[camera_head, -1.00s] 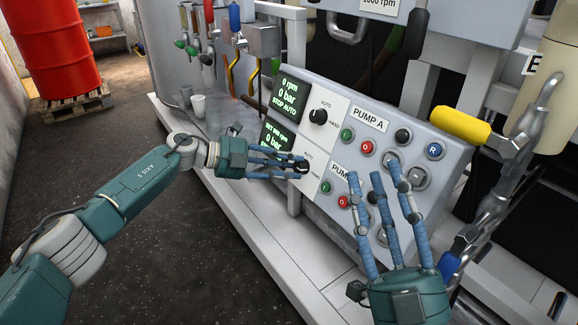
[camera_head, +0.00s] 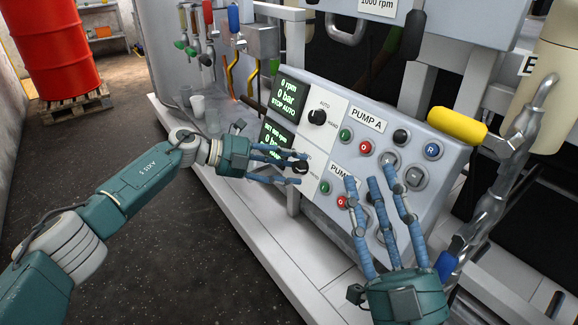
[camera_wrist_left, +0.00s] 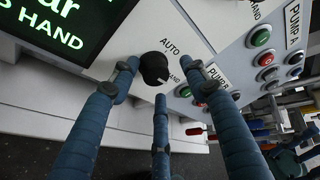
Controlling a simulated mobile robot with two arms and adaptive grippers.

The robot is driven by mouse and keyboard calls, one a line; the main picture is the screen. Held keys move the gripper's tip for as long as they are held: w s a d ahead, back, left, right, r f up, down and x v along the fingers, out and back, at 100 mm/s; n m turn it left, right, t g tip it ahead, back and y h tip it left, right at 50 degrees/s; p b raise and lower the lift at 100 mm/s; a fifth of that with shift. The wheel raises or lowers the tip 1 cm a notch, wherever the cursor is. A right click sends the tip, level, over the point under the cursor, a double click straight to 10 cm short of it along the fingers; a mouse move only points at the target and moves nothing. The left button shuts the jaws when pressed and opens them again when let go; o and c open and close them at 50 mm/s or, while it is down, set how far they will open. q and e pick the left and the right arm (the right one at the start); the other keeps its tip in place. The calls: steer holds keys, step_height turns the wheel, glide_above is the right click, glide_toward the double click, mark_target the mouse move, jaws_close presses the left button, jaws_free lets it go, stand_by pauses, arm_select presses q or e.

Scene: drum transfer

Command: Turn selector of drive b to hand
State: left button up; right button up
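The black selector knob of drive B (camera_wrist_left: 154,67) sits on a white plate marked AUTO and HAND. Its white mark points down-right, toward HAND. The knob also shows in the head view (camera_head: 300,167), below the pump A selector (camera_head: 317,117). My left gripper (camera_head: 299,168) has its fingers spread around the knob; the wrist view shows gaps between the fingers and the knob. The lower display (camera_wrist_left: 72,25) ends in "HAND" in the wrist view. My right gripper (camera_head: 372,182) is open and empty in front of the lower pump buttons, covering part of that label.
The grey control panel (camera_head: 452,160) carries several push buttons, with a yellow handle (camera_head: 458,125) at its right. A pale ledge (camera_head: 250,215) runs below. A red drum (camera_head: 58,50) stands on a pallet (camera_head: 75,105) at the far left. The dark floor (camera_head: 170,260) is clear.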

arm_select(q)
steer(key=shift+w+a+f, duration=0.1)
steer(key=shift+a, duration=0.05)
steer(key=shift+a, duration=0.2)
steer(key=v, duration=1.1)
steer(key=shift+r, duration=0.3)
steer(key=shift+a, duration=0.2)
